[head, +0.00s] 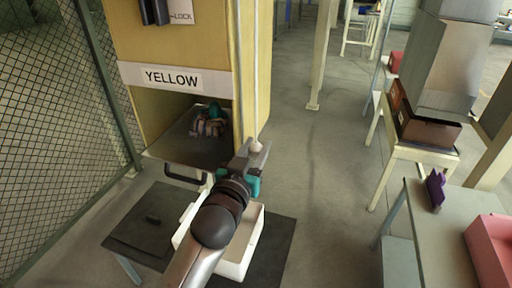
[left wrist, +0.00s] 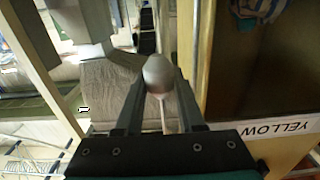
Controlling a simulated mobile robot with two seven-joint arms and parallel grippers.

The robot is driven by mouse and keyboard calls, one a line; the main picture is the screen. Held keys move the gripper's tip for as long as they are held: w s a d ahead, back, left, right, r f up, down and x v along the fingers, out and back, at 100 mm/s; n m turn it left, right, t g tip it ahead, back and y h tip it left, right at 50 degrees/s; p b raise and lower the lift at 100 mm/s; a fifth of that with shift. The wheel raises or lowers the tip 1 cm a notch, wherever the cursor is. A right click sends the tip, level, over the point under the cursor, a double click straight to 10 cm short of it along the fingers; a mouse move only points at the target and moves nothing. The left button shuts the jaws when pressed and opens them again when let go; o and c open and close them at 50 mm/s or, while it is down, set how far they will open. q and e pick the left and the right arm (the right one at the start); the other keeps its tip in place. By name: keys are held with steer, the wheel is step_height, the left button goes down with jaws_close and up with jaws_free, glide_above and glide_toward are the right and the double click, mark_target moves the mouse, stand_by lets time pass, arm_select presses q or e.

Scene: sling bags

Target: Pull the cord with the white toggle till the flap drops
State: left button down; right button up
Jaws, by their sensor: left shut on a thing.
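The white toggle (head: 256,147) hangs at the lower end of a pale cord (head: 255,75) along the right side of the yellow cabinet (head: 250,40). My left gripper (head: 250,158) is shut on the toggle. In the left wrist view, the toggle (left wrist: 157,74) sits between the fingertips. The compartment under the YELLOW label (head: 172,78) is open at the front. A dark grey panel (head: 175,142) slopes toward me there, with a dark handle (head: 184,176) at its front edge. A multicoloured bundle (head: 210,121) lies on the panel. My right gripper is out of view.
A white bin (head: 258,235) stands below the cabinet front, partly behind my arm, over a dark surface (head: 140,225). Wire mesh (head: 50,120) borders the left. Benches with a purple item (head: 436,188) and a pink box (head: 490,250) stand right. The middle floor is clear.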

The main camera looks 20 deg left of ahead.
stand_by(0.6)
arm_select(q)
step_height(320, 180, down, 6)
steer(key=b, duration=0.3)
steer(key=shift+f, duration=0.2)
steer(key=c, duration=0.5)
jaws_free()
steer(key=s, duration=1.5)
steer(key=shift+s+a, duration=0.15)
steer(key=shift+a, duration=0.15)
